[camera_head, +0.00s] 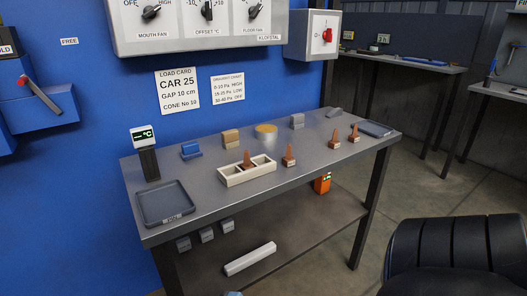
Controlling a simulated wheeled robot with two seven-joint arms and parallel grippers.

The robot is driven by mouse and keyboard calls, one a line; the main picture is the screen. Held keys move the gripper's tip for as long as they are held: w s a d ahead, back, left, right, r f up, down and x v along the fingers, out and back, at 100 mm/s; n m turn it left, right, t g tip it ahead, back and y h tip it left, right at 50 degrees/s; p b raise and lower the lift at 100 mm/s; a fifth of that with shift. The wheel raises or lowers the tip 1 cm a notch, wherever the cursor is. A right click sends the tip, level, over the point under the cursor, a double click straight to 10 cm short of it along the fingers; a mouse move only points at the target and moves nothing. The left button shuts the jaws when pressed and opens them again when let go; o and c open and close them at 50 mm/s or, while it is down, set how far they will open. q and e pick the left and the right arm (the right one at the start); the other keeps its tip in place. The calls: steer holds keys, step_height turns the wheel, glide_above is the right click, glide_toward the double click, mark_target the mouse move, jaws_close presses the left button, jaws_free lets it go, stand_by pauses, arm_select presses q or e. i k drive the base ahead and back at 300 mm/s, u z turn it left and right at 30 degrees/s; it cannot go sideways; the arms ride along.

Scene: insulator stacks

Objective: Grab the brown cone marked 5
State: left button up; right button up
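Several brown cones stand on the grey table. One cone (247,159) stands in the middle of a cream divided tray (234,180). Another cone (289,156) stands just right of that tray. Two more cones, a nearer one (336,138) and a farther one (354,133), stand toward the right end. The cones carry small labels at their bases, too small to read, so I cannot tell which is marked 5. Neither of my grippers is in view.
The table (210,200) also holds a dark tray (165,222), a temperature display (144,138), a blue block (190,150), a tan block (231,138) and a round tan-topped can (265,138). A black ribbed object (455,250) fills the lower right. The table's front right is fairly clear.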

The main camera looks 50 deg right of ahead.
mark_target(288, 160)
steer(key=z, duration=0.55)
steer(key=i, duration=0.8)
steer(key=z, duration=0.8)
